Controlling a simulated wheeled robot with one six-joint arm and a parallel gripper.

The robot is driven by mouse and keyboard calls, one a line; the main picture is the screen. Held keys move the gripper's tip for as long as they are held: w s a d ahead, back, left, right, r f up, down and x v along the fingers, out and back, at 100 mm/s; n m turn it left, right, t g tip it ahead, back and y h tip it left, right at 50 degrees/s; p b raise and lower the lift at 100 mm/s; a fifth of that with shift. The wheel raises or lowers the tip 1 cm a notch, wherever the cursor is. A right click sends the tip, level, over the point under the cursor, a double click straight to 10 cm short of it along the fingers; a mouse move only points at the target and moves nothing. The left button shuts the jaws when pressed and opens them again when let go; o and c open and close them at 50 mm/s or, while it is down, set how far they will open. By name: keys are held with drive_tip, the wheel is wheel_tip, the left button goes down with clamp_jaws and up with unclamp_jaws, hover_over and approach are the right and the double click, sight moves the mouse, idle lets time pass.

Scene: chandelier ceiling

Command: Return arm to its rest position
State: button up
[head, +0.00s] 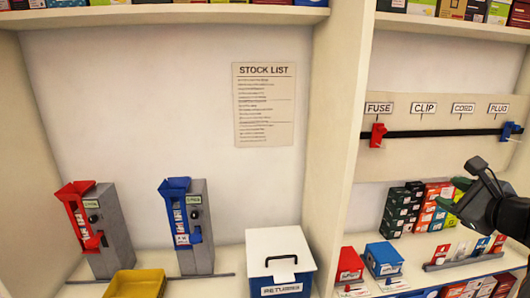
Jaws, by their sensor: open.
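My gripper (462,184) is at the right edge of the head view, with the dark end of my arm reaching in from the right. Its dark fingers are spread apart and point left, and I see nothing held between them. It shows in front of the right-hand shelf bay, over the stacked small boxes (402,206). The rest of my arm is out of view.
A labelled rail (440,133) carries a red clip (377,135) and a blue clip (510,131). Left of the upright post (338,130) stand a white lidded box (280,264), a yellow tray (135,284), and red (81,215) and blue (180,212) dispensers.

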drive_tip(key=s+a+f+n+g, duration=0.2)
drive_tip(key=a+f+n+g, duration=0.3)
drive_tip(key=f, duration=0.3)
drive_tip(key=s+a+f+n+g, duration=0.2)
drive_tip(key=a+f+n+g, duration=0.1)
drive_tip(key=a+f+n, duration=0.3)
drive_tip(key=s+a+f+n+g, duration=0.1)
drive_tip(key=s+a+f+n, duration=0.1)
drive_tip(key=a+n, duration=0.2)
drive_tip(key=s+a+f+n+g+h, duration=0.1)
drive_tip(key=s+a+f+n, duration=0.1)
drive_tip(key=a+n, duration=0.3)
drive_tip(key=s+a+f+n+g, duration=0.1)
drive_tip(key=s+a+f+n, duration=0.1)
drive_tip(key=a+f+n, duration=0.2)
drive_tip(key=shift+s+a+f+n+g, duration=0.3)
drive_tip(key=shift+a+n, duration=0.4)
drive_tip(key=shift+n, duration=0.5)
drive_tip(key=shift+c, duration=0.6)
drive_tip(key=shift+d, duration=0.15)
